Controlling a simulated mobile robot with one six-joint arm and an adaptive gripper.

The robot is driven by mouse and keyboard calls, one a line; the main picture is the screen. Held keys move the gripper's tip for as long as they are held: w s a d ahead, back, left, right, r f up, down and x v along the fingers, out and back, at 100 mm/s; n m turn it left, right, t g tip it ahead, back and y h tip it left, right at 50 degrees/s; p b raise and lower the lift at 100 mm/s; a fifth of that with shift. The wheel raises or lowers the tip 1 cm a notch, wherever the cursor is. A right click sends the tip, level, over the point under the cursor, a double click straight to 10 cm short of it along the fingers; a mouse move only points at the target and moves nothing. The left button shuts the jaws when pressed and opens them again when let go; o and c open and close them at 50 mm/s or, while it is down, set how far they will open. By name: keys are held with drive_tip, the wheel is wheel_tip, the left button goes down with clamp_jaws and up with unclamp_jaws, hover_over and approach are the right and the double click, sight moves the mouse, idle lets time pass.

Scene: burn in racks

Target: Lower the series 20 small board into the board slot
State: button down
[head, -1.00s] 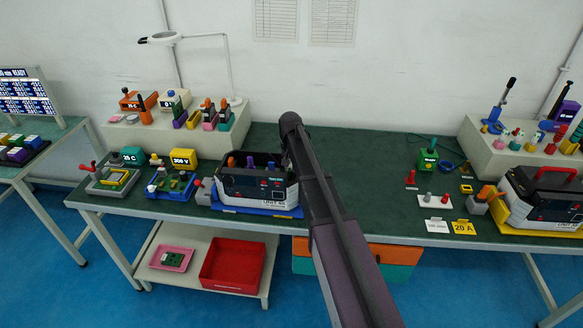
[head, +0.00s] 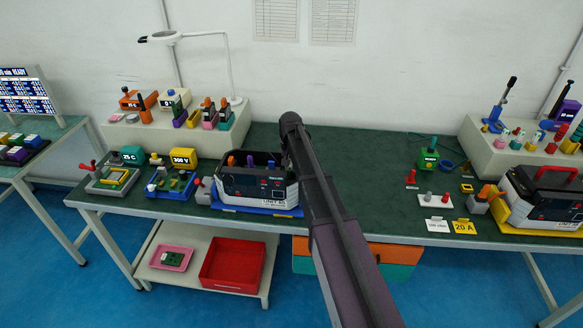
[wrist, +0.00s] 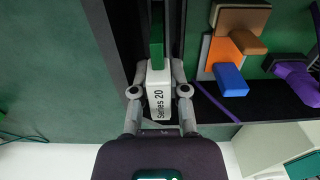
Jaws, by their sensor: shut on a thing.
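The series 20 small board (wrist: 158,95) shows in the wrist view as a white block with "Series 20" printed on it and a green part (wrist: 157,48) beyond. My gripper (wrist: 160,88) is shut on the white block, with a finger on each side. The green part lies along a dark, narrow channel between dark walls; I cannot tell how deep it sits in the board slot.
Orange, blue and purple blocks (wrist: 229,79) sit beside the board inside the unit. A second unit with a red handle (head: 545,200) stands at the far right. A red bin (head: 232,265) is on the lower shelf.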

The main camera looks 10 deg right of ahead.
drive_tip(key=c, duration=0.6)
unclamp_jaws()
drive_tip(key=shift+o, duration=0.2)
drive_tip(key=shift+r, duration=0.1)
